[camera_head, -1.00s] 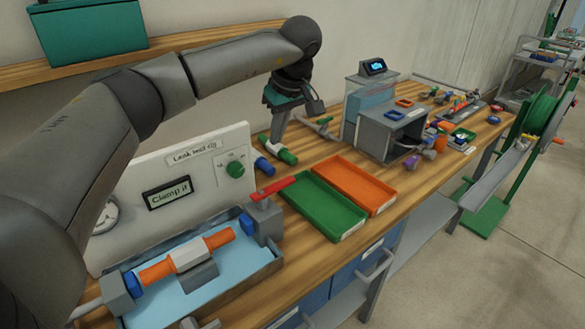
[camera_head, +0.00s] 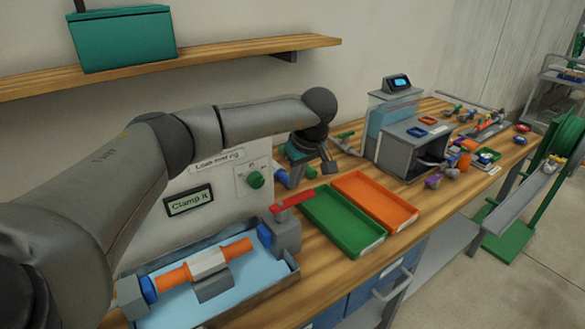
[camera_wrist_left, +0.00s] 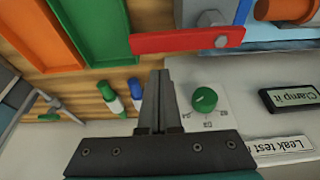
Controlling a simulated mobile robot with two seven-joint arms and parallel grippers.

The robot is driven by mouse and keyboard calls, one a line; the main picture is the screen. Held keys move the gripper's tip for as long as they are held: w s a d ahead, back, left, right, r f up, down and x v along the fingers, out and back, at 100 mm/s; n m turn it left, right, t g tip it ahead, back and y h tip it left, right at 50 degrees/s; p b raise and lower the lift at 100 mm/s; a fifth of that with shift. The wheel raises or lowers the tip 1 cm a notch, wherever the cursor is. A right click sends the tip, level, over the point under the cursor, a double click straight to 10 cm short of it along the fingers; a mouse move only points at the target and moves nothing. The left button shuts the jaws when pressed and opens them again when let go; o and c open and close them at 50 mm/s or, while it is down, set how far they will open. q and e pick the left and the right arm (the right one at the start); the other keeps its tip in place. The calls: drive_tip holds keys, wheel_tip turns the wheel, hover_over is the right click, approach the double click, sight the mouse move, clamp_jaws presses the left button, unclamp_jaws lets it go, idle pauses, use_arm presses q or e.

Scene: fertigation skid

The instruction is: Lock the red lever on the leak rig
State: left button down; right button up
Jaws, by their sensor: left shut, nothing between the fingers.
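The red lever (camera_head: 292,198) sits on top of a grey clamp block (camera_head: 287,236) at the right end of the leak rig's basin. It points right and slightly back, and it also shows in the left wrist view (camera_wrist_left: 188,39). An orange tube with a grey middle block (camera_head: 207,262) lies in the basin between blue end pieces. The rig's display (camera_head: 189,202) reads "Clamp it". My left gripper (camera_head: 296,176) is above the bench, just behind the lever. In its wrist view the shut, empty fingers (camera_wrist_left: 160,73) point toward the lever, with no clear contact. My right gripper is not in view.
A green tray (camera_head: 343,222) and an orange tray (camera_head: 375,201) lie right of the lever. A wall shelf (camera_head: 200,58) is above.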

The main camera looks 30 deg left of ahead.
use_arm(q)
drive_tip(key=shift+s+d, duration=0.2)
drive_tip(key=shift+d, duration=0.25)
drive_tip(key=shift+s+d, duration=0.2)
drive_tip(key=shift+d, duration=0.25)
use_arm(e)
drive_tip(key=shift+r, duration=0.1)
